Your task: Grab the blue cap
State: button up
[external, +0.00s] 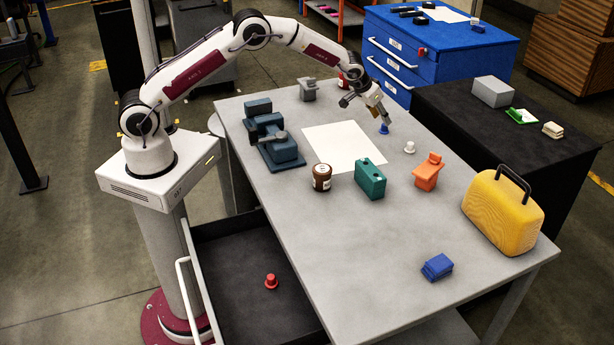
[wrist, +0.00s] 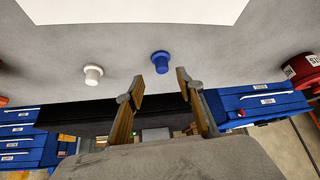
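The blue cap (external: 384,129) stands on the grey table just below my gripper (external: 364,98) in the external view. In the wrist view the blue cap (wrist: 160,62) sits ahead of the fingertips, roughly centred between them. My gripper (wrist: 158,85) is open, with its two fingers apart and nothing between the tips. The cap and the fingers appear apart. No part of the cap is hidden in the wrist view.
A white cap (external: 409,147) stands close by, also in the wrist view (wrist: 93,75). An orange part (external: 428,172), a green part (external: 370,180), a brown jar (external: 322,177) and a white sheet (external: 343,147) lie nearby.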

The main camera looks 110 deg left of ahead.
aim_at(383, 125)
jog(key=shift+f, duration=0.15)
jog(key=shift+s+x, duration=0.1)
jog(key=shift+x, duration=0.55)
jog(key=shift+s+x, duration=0.15)
jog(key=shift+x, duration=1.75)
jog(key=c, duration=0.9)
